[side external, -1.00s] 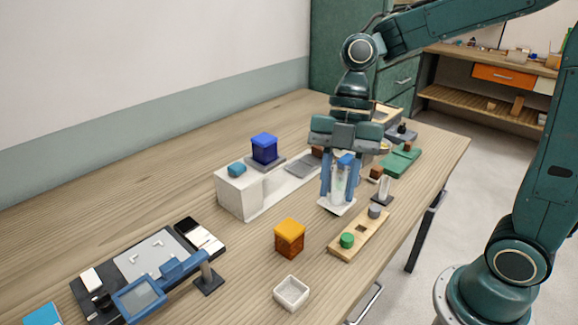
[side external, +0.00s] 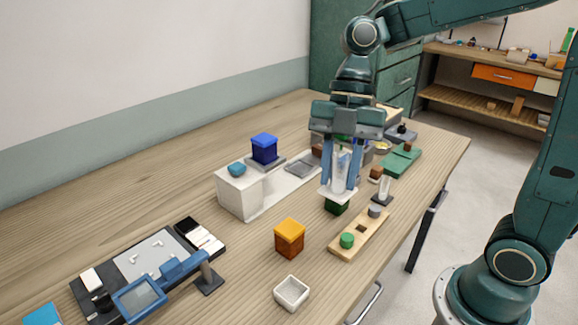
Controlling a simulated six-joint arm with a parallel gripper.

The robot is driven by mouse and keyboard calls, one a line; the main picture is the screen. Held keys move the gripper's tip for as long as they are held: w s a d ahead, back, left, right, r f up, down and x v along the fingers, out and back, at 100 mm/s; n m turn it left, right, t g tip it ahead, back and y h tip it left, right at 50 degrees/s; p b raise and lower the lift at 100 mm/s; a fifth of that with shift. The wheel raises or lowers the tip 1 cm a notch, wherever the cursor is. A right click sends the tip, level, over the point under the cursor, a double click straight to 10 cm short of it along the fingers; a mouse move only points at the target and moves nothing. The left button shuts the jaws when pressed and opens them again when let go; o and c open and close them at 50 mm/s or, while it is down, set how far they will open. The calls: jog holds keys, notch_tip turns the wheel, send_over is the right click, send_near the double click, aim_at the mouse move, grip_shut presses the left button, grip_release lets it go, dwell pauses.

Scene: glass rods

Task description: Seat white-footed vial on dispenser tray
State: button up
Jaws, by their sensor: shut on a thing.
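My gripper (side external: 339,187) points down and is shut on a clear glass vial (side external: 340,171) with a flat white foot (side external: 334,193). The vial looks upright, its foot just above a dark green block (side external: 336,208) in the picture; I cannot tell if they touch. Left of the gripper is a white dispenser-like unit (side external: 240,190) with a teal knob (side external: 237,170). A low white base (side external: 275,200) runs from it towards the back right. A grey square plate (side external: 301,166) lies on this base and may be the tray. The blue fingers partly hide the vial.
An orange block (side external: 289,238) and white dish (side external: 291,293) are in front. A wooden rack (side external: 361,232) with green and grey plugs is right of them.

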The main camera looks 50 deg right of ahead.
jog(key=shift+r, duration=0.85)
jog(key=w+d+r+m+t, duration=0.15)
jog(key=w+d+m, duration=0.25)
jog(key=w, duration=0.4)
jog(key=w+d+m+t, duration=0.2)
jog(key=w+d+m, duration=0.25)
jog(key=w, duration=0.35)
jog(key=m+t+h, duration=0.2)
jog(key=m+h, duration=0.1)
jog(key=m, duration=0.7)
send_over(291, 166)
jog(key=s+d, duration=0.1)
jog(key=s, duration=0.1)
notch_tip(291, 166, down, 18)
jog(key=shift+s+f, duration=0.15)
jog(key=shift+f, duration=0.1)
jog(key=shift+f+n+y, duration=0.15)
jog(key=shift+n+y, duration=0.1)
jog(key=shift+y, duration=0.05)
jog(key=shift+f, duration=2.65)
